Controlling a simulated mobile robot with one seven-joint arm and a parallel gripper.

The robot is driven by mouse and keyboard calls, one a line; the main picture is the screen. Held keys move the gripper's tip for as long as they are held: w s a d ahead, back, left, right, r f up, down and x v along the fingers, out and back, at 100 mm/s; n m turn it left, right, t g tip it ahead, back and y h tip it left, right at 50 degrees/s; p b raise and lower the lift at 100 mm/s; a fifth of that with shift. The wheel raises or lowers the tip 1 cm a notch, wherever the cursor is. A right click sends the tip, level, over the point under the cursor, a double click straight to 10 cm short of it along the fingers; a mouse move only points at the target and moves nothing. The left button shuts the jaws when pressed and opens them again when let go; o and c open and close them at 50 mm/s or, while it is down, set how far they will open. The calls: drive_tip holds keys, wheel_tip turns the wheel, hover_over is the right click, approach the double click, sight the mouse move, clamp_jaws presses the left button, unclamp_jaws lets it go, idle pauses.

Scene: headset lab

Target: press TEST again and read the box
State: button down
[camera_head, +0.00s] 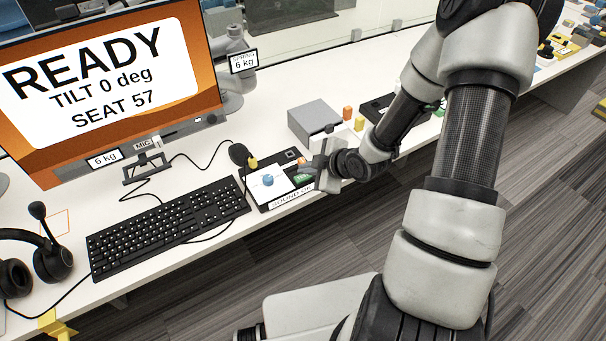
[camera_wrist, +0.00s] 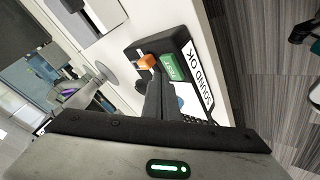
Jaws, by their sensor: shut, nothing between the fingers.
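The black box (camera_head: 255,190) lies on the white bench right of the keyboard. It has a white face with a blue knob (camera_head: 268,180) and a green button (camera_head: 302,178). In the wrist view the green button (camera_wrist: 172,67) is marked TEST, and the box's white strip (camera_wrist: 207,84) reads SOUND OK. An orange piece (camera_wrist: 147,61) stands beside the button. My gripper (camera_head: 312,168) is shut and empty at the box's right side. In the wrist view its fingertips (camera_wrist: 157,78) are close beside the green button; I cannot tell whether they touch it.
A monitor (camera_head: 110,80) reads READY, TILT 0 deg, SEAT 57. A keyboard (camera_head: 168,228) and a headset (camera_head: 42,250) lie to the left. A grey box (camera_head: 315,118) stands behind my gripper, with a small orange piece (camera_head: 347,112) beside it. Bare floor lies in front of the bench.

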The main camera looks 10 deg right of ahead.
sight(306, 181)
drive_tip(key=shift+r, duration=0.25)
drive_tip(key=shift+r+p, duration=1.9)
drive_tip(key=shift+r, duration=0.5)
